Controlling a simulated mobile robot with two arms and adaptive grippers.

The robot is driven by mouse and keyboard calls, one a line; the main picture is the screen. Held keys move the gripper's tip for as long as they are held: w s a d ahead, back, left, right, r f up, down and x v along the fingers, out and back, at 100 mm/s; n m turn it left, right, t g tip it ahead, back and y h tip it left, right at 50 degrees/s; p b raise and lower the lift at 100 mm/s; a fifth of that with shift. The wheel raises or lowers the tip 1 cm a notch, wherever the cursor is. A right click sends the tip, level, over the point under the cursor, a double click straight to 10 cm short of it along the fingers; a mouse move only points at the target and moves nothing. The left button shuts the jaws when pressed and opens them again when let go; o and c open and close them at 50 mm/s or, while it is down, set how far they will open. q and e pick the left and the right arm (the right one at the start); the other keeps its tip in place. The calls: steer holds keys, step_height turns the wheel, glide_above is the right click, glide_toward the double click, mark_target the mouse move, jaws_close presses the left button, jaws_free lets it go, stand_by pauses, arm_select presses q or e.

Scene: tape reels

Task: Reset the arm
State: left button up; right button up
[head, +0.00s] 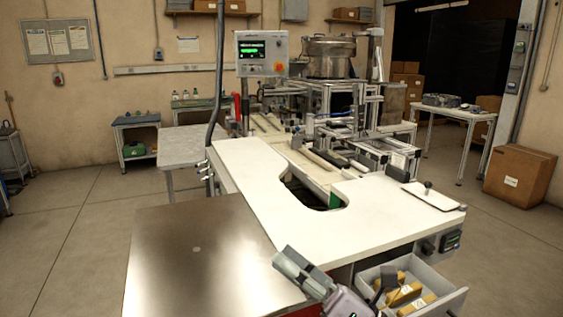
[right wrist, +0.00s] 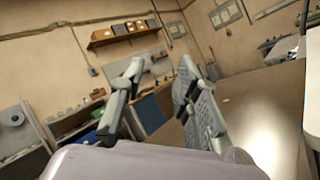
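My right gripper (head: 288,262) shows at the bottom of the head view, above the near edge of the white worktop and the right edge of the steel plate. In the right wrist view the right gripper (right wrist: 161,68) has its two fingers apart, with nothing between them. The background wall and shelves show through the gap. My left gripper is in neither view. No tape reel can be made out in a gripper.
The white worktop (head: 370,212) has a cut-out in its middle. A bare steel table (head: 190,250) lies to the left. An open drawer (head: 440,301) with yellow-brown packs (head: 404,294) is right of my gripper. A machine with a control panel (head: 262,54) stands behind.

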steer(key=w+d+f+m+t+h, duration=0.2)
steer(key=d+f+m+t+h, duration=0.15)
steer(key=d+m+h, duration=0.5)
steer(key=w+d+f+m+t+h, duration=0.25)
steer(key=m+t+h, duration=0.3)
steer(key=m, duration=0.65)
steer(key=s+d+f+m+g+h, duration=0.3)
steer(key=d+f+m, duration=0.15)
steer(key=f, duration=0.35)
steer(key=s+d+f+m+g+h, duration=0.35)
steer(key=f+m, duration=0.25)
steer(key=f, duration=0.2)
steer(key=s+f+m+g, duration=0.3)
steer(key=s+f+g, duration=0.2)
steer(key=s+f, duration=0.4)
steer(key=s+f+m+g, duration=0.4)
steer(key=s+f+g, duration=0.2)
steer(key=s, duration=0.5)
step_height(320, 180, down, 25)
steer(key=s+g+p, duration=0.1)
steer(key=s, duration=0.1)
steer(key=s+d+f+g+p, duration=0.1)
steer(key=s+d+f, duration=0.2)
steer(key=s+f, duration=1.1)
steer(key=s, duration=0.2)
steer(key=shift+s+f+n+y, duration=0.15)
steer(key=shift+s+n+y, duration=0.15)
steer(key=shift+n+y, duration=0.1)
steer(key=shift+c, duration=0.4)
